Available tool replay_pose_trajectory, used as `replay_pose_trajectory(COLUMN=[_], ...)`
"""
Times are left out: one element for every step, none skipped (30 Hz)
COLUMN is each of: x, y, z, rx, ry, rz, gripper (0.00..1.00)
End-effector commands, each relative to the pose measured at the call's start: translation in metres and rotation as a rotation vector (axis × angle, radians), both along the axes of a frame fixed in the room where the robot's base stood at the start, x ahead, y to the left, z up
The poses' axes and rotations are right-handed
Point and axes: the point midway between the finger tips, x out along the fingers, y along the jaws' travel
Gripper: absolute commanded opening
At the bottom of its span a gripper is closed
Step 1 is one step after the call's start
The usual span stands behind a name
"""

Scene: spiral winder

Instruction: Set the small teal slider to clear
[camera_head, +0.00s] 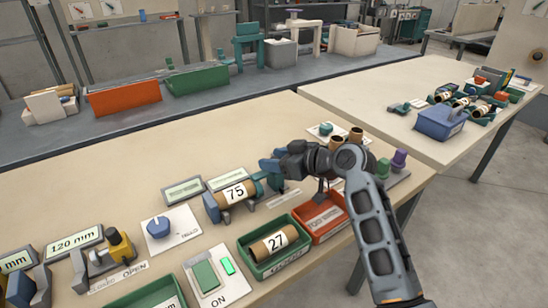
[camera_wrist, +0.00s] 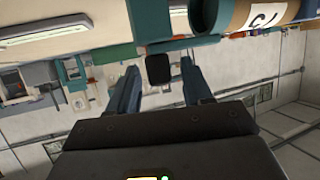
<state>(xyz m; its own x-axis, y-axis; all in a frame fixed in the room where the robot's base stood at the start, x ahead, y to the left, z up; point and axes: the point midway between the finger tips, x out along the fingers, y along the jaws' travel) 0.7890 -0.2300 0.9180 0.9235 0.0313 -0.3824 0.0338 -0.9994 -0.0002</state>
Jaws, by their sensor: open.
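My gripper (camera_head: 268,167) reaches left from my arm, just behind the cradle that holds the tube marked 75 (camera_head: 238,193). In the wrist view my gripper (camera_wrist: 160,72) is open, its two fingers apart. A small dark block (camera_wrist: 158,69) shows between the fingertips; I cannot tell whether it touches them. A teal part (camera_head: 274,182) stands at the right end of the tube, below my gripper, and may be the slider. A label strip (camera_head: 285,198) lies beside it, too small to read. The slider's setting cannot be told.
A green bin (camera_head: 250,263) holds a tube marked 27 (camera_head: 273,242). A red bin (camera_head: 300,232) stands to its right. A blue knob (camera_head: 158,227) sits on a white plate at left. A panel (camera_head: 205,278) marked ON is in front. The table's back strip is clear.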

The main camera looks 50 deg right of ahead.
Motion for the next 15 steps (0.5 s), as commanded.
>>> replay_pose_trajectory(x=[0.0027, 0.0038, 0.0045, 0.005, 0.0052, 0.0052, 0.0052, 0.0051, 0.0051, 0.0051, 0.005, 0.005, 0.005, 0.005, 0.0049], y=[0.0002, 0.0002, 0.0004, 0.0004, 0.0004, 0.0004, 0.0005, 0.0005, 0.0005, 0.0005, 0.0005, 0.0005, 0.0005, 0.0005, 0.0005], z=[-0.0012, -0.0019, -0.0024, -0.0026, -0.0027, -0.0028, -0.0028, -0.0028, -0.0028, -0.0028, -0.0027, -0.0027, -0.0027, -0.0027, -0.0027], rx=[0.0, 0.0, 0.0, 0.0, 0.0, 0.0, 0.0, 0.0, 0.0, 0.0, 0.0, 0.0, 0.0, 0.0, 0.0], ry=[0.001, 0.001, 0.001, 0.001, 0.001, 0.001, 0.001, 0.001, 0.001, 0.001, 0.001, 0.001, 0.001, 0.001, 0.001], rz=[0.0, 0.001, 0.0, 0.0, 0.0, 0.0, 0.0, 0.0, 0.0, 0.0, 0.0, 0.0, 0.0, 0.0, 0.0], gripper=[0.5, 0.5, 0.5, 0.5, 0.5, 0.5, 0.5, 0.5, 0.5, 0.5, 0.48, 0.44, 0.41, 0.38, 0.34])
